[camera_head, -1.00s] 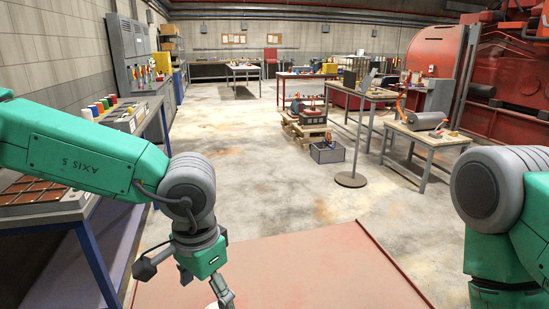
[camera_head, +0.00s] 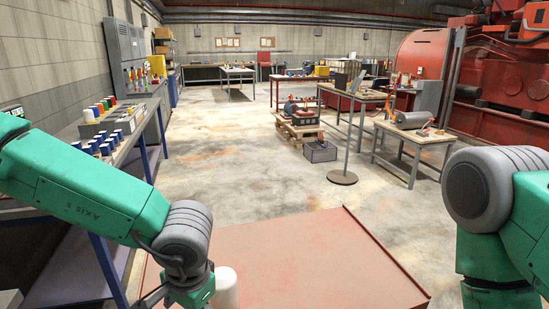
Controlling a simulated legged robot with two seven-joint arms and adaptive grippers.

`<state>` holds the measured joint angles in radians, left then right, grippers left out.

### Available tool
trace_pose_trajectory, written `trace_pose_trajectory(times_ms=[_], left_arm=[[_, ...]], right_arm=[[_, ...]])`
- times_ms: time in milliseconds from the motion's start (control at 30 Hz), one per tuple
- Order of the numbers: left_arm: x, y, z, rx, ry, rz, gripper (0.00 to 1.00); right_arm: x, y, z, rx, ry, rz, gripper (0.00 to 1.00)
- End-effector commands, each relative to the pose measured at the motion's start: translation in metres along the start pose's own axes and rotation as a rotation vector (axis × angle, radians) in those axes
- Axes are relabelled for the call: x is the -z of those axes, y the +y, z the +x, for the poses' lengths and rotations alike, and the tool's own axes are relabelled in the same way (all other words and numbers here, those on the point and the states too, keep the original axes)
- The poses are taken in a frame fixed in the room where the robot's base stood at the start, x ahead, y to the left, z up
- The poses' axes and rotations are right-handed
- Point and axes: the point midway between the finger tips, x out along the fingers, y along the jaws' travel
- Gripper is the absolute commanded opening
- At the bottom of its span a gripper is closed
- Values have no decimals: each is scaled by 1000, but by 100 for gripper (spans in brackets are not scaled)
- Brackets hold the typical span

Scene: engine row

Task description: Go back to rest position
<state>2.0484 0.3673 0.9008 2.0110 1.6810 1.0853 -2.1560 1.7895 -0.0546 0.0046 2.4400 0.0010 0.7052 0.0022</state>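My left arm comes in from the left. The body of my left gripper (camera_head: 190,290) is at the bottom edge, and its fingers are cut off or hidden, so I cannot see whether it is open or shut. A white cylinder (camera_head: 227,290) shows just right of it, in front of the red-brown platform. I cannot tell whether the gripper touches it. My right arm is at the right edge, with its elbow bent downward; the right gripper is out of view.
A long workbench (camera_head: 150,100) with several coloured-capped containers (camera_head: 97,140) runs along the left, close to my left arm. A red-brown platform (camera_head: 300,262) lies ahead. Tables (camera_head: 425,137), a wire basket (camera_head: 320,152) and a round-based stand (camera_head: 342,178) are further right. The middle floor is clear.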

Motion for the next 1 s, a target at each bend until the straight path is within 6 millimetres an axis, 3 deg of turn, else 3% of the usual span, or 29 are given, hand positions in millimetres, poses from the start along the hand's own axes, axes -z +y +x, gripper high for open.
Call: trace_pose_trajectory(times_ms=[367, 600, 800, 1000], left_arm=[[-45, -11, 96, 167, 118, -156, 82], [-119, 0, 163, 98, 201, -262, 82], [-191, 14, 187, -28, 138, -345, 82], [-256, 22, 190, -117, 7, -425, 82]], right_arm=[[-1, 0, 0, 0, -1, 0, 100], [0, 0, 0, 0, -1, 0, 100], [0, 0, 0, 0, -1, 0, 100], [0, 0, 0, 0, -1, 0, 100]])
